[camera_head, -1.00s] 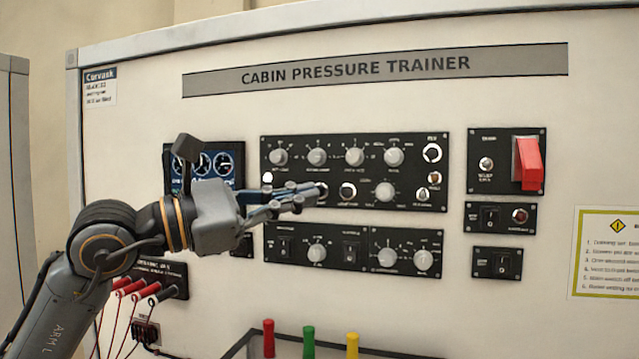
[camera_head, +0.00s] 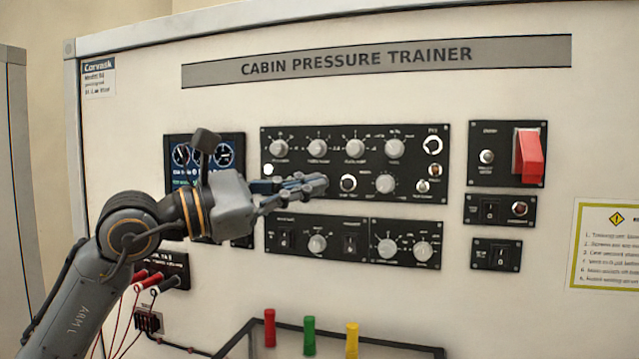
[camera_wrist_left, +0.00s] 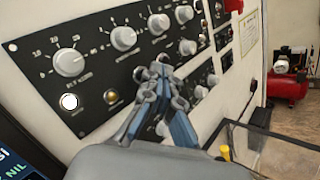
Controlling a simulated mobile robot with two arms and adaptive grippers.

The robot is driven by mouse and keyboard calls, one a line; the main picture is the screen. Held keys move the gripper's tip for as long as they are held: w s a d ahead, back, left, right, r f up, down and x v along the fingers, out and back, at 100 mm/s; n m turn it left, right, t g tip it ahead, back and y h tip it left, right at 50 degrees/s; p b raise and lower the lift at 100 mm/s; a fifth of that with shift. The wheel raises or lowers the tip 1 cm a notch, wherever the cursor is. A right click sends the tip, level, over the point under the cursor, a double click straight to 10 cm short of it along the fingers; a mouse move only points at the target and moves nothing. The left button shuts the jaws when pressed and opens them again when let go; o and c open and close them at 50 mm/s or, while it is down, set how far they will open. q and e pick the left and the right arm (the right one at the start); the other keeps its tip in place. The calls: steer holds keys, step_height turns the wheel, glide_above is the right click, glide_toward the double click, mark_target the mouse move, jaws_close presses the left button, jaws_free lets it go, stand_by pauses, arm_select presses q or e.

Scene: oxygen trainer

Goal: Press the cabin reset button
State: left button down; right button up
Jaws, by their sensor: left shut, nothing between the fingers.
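The upper black control panel (camera_head: 425,150) has a row of knobs and small round buttons below them. A white button (camera_head: 268,170) is at its left and a dark ringed button (camera_head: 347,183) is right of the fingers. I cannot read which one is the cabin reset button. My left gripper (camera_head: 324,183) is shut and empty, its fingertips in front of the lower middle of this panel, hiding part of it. In the left wrist view, the fingertips (camera_wrist_left: 152,70) are right of the white button (camera_wrist_left: 69,102) and an amber one (camera_wrist_left: 111,97). Contact cannot be told.
A lower knob panel (camera_head: 350,245) is below the hand. A red guarded switch (camera_head: 528,157) and small switch panels are at the right. Gauges (camera_head: 203,158) are partly behind my arm. Red, green and yellow handles (camera_head: 309,336) stand below, near cables at the left.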

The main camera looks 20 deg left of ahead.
arm_select(q)
steer(key=shift+w, duration=0.1)
stand_by(0.7)
steer(key=shift+w, duration=0.35)
steer(key=shift+w, duration=0.15)
stand_by(0.5)
steer(key=shift+w, duration=0.3)
stand_by(0.7)
steer(key=shift+s, duration=0.1)
steer(key=shift+s+f+b, duration=0.1)
steer(key=shift+s+b, duration=0.25)
steer(key=shift+s, duration=0.25)
steer(key=shift+s, duration=0.1)
